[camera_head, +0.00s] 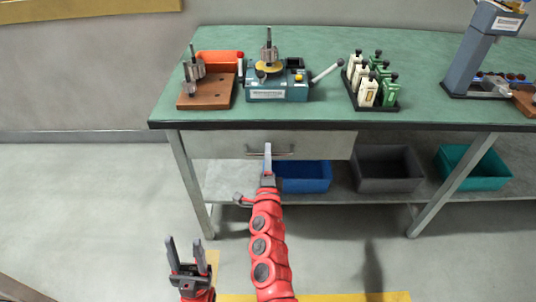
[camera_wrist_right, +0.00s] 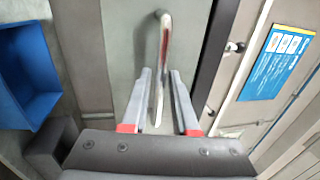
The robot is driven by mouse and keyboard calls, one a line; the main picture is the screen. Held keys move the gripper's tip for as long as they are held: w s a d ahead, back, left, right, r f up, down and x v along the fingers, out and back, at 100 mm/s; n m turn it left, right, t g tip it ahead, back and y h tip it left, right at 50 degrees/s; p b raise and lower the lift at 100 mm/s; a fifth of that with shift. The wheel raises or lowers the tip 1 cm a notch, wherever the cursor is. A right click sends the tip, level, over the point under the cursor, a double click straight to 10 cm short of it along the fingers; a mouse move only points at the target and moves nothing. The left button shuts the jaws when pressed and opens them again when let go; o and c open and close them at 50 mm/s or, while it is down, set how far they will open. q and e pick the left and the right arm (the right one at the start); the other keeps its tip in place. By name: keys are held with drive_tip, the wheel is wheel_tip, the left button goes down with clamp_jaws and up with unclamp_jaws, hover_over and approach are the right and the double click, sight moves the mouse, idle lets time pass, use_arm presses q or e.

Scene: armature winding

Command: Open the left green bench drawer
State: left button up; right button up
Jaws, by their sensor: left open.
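The green-topped bench (camera_head: 320,50) has a grey drawer (camera_head: 222,146) under its left front edge. The drawer front looks flush and shut. A metal bar handle (camera_head: 287,153) is on the drawer front, and it also shows in the right wrist view (camera_wrist_right: 165,35). My right gripper (camera_head: 267,150) is at the handle. In the right wrist view its two fingers (camera_wrist_right: 161,78) are apart, one on each side of the handle bar, with visible gaps. My left gripper (camera_head: 185,247) is open and empty, low over the floor at the left, away from the bench.
Blue (camera_head: 305,177), dark grey (camera_head: 388,168) and teal (camera_head: 475,165) bins stand on the lower shelf. The benchtop holds a winding device (camera_head: 278,85), a brown block (camera_head: 205,95) and a rack of parts (camera_head: 372,85). Floor left of the bench is clear.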

drive_tip(key=shift+w, duration=0.15)
drive_tip(key=shift+c, duration=0.3)
clamp_jaws()
idle(1.1)
